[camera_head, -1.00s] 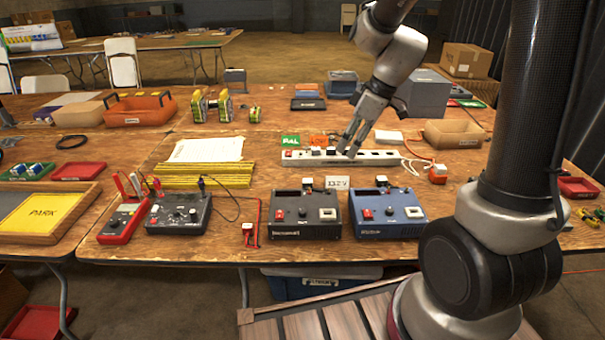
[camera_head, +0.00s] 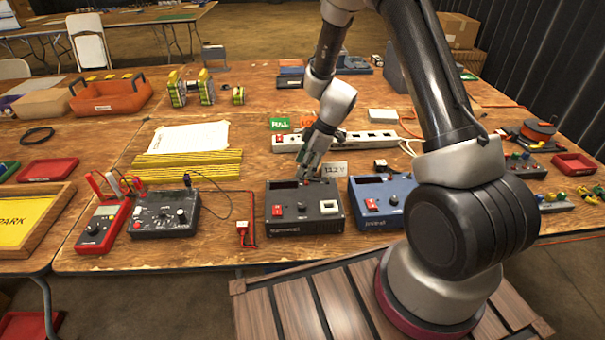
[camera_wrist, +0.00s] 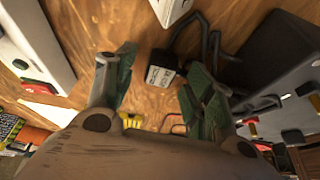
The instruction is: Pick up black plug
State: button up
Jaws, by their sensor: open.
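A black plug (camera_wrist: 160,77) with a pale label on its end lies on the wooden table in the wrist view, with a black cord running from it. My gripper (camera_wrist: 160,64) is open, with one green-padded finger on each side of the plug in the picture. The plug looks beyond or between the fingertips; I cannot tell the exact depth. In the head view my gripper (camera_head: 311,172) points down just behind the dark box (camera_head: 303,222), hiding the plug there. Another black plug (camera_head: 381,165) shows behind the blue box (camera_head: 382,202).
A white power strip (camera_head: 376,137) lies behind my gripper; it also shows at the wrist view's left (camera_wrist: 38,42). A white voltage card (camera_head: 335,169) stands close to the right of my gripper. The dark box (camera_wrist: 275,60) is close on the wrist view's right.

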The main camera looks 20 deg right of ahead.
jog(key=shift+a+f, duration=0.2)
jog(key=shift+f, duration=0.2)
jog(key=c, duration=1.1)
jog(key=shift+c, duration=0.2)
jog(key=shift+r, duration=0.1)
